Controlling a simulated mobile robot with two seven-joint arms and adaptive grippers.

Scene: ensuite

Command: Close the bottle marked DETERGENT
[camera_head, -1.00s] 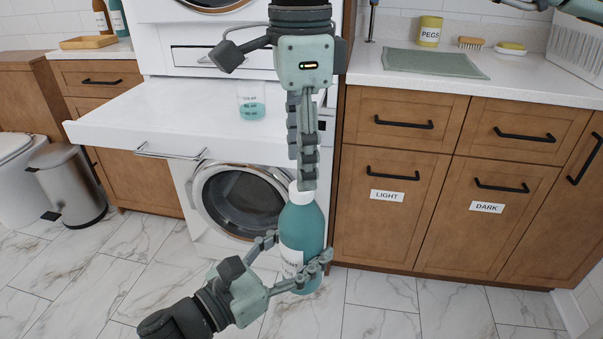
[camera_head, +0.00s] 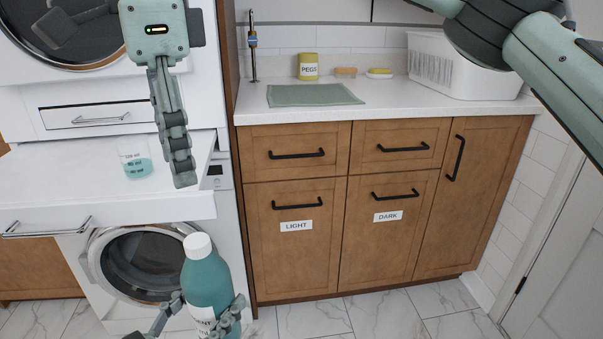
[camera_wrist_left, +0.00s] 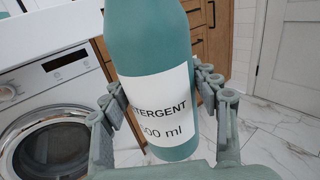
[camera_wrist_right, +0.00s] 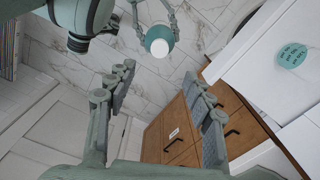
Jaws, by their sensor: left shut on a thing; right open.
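The teal detergent bottle (camera_head: 207,276) is upright at the bottom of the head view, with a white cap (camera_head: 197,245) on its neck. Its DETERGENT label (camera_wrist_left: 160,107) faces the left wrist camera. I cannot tell how tightly the cap sits. My left gripper (camera_head: 209,305) is shut around the bottle's body. My right gripper (camera_head: 180,180) is open and empty, above and apart from the cap, its fingers overlapping in the head view. The right wrist view shows the capped bottle from above, with the cap (camera_wrist_right: 159,48) beyond the open fingers.
A measuring cup (camera_head: 136,162) with teal liquid stands on the white pull-out shelf (camera_head: 60,190) above the washer (camera_head: 140,262). A counter (camera_head: 400,108) with a PEGS tin (camera_head: 308,67), green cloth (camera_head: 315,95) and white basket (camera_head: 465,68) is right. Floor is clear in front of the cabinets.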

